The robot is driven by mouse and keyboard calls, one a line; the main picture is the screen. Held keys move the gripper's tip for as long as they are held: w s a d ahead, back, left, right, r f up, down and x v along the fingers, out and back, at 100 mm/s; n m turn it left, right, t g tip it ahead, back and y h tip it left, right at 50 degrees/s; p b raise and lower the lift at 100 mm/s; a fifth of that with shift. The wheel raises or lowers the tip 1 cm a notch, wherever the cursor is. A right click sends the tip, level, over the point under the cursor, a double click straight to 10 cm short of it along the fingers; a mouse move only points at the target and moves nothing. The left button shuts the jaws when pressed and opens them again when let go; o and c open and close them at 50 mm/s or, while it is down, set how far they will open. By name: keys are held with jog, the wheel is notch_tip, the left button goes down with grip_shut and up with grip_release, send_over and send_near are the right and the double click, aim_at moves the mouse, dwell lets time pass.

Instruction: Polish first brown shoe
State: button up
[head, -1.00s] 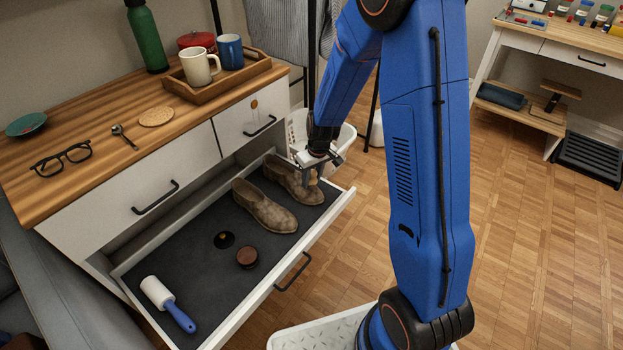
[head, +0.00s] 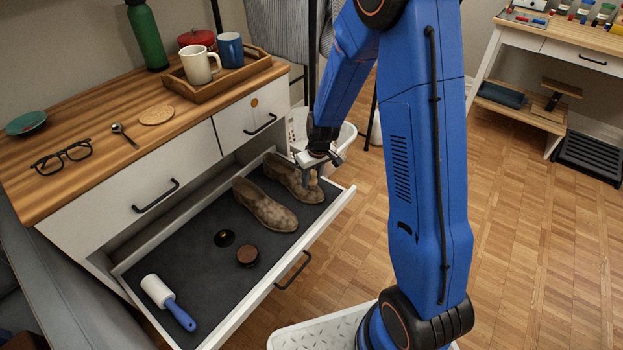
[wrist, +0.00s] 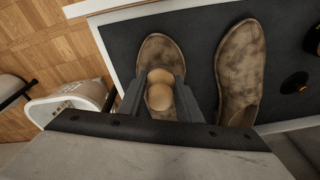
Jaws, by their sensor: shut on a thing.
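Two brown, mottled shoes lie side by side in the open drawer: the near shoe (head: 264,206) and the far shoe (head: 288,177). In the wrist view, my gripper (wrist: 158,96) is shut on a tan, rounded thing (wrist: 159,92) with two lobes, held against or just above the far shoe (wrist: 158,51). I cannot tell whether it touches. The fingers and held thing hide part of this shoe. The held thing is too small to make out in the head view.
The drawer's dark liner (head: 190,275) also holds a round black tin (head: 224,239), a brown round pot (head: 247,256) and a lint roller (head: 168,302). The drawer's front wall (head: 335,205) is close to my gripper. A white basket (head: 343,140) stands behind.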

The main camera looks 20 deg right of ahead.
aim_at(319, 194)
jog(key=shift+f, duration=0.5)
jog(key=shift+s+d+f, duration=0.15)
jog(key=shift+s+d, duration=0.5)
jog(key=shift+s, duration=0.25)
jog(key=shift+s+d+f, duration=0.1)
jog(key=shift+s+d, duration=0.55)
jog(key=shift+s, duration=0.2)
jog(key=shift+w+a+r, duration=0.15)
jog(key=shift+w+a, duration=0.5)
jog(key=shift+w, duration=0.25)
jog(key=shift+w+a+r, duration=0.15)
jog(key=shift+w+a, duration=0.5)
jog(key=shift+w, duration=0.25)
jog(key=shift+s+d+f, duration=0.25)
jog(key=shift+s+d, duration=0.4)
jog(key=shift+s, duration=0.25)
jog(key=shift+s+d+f, duration=0.2)
jog(key=shift+s+d, duration=0.4)
jog(key=shift+s, duration=0.3)
jog(key=shift+w+a+r, duration=0.25)
jog(key=shift+w+a, duration=0.4)
jog(key=shift+w, duration=0.25)
jog(key=shift+w+a+r, duration=0.25)
jog(key=shift+w+a, duration=0.35)
jog(key=shift+w, duration=0.3)
